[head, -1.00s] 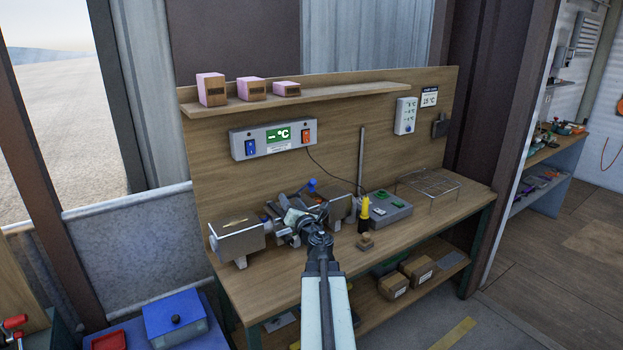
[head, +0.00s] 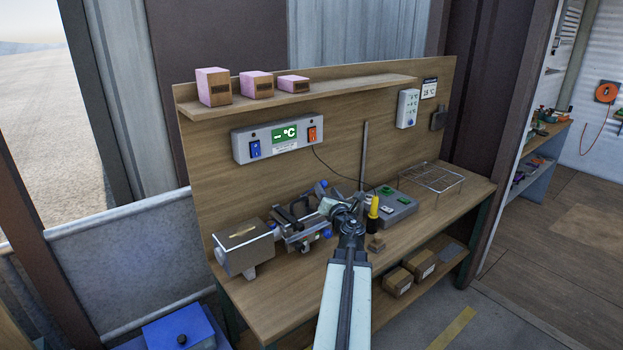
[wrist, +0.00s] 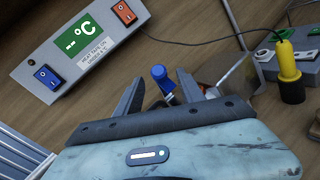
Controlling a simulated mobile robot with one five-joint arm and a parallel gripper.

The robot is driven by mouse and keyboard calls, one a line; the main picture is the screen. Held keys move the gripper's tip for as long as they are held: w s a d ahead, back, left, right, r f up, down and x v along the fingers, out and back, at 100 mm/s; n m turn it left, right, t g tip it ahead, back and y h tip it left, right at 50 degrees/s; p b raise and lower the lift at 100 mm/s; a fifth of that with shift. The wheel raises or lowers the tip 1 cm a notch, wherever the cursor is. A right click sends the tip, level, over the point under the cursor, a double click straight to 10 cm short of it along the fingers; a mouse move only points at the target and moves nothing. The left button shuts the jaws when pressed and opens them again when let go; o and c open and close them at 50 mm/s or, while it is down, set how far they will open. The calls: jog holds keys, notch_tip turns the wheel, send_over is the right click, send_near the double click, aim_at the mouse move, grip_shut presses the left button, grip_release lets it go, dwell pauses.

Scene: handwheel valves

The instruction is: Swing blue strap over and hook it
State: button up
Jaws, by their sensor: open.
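A metal clamp-like device (head: 297,224) with dark bars and blue parts sits on the bench. A blue piece (head: 321,187) shows at its upper right, beside my gripper (head: 330,203). In the wrist view, a blue-tipped handle (wrist: 158,73) on a thin stem stands in the gap between the fingers of my gripper (wrist: 161,79). The fingers are apart and nothing is held. I cannot tell whether they touch the handle. No clear blue strap or hook can be made out; my gripper and wrist cover part of the device.
A metal box (head: 245,249) stands left of the device. A yellow-and-black tool (head: 374,208), a grey control box (head: 397,207) and a wire rack (head: 432,178) stand to the right. A temperature panel (head: 279,137) hangs behind. The front right bench top is clear.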

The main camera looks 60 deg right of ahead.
jog(key=x, duration=0.8)
jog(key=shift+s, duration=0.1)
grip_shut()
dwell(1.3)
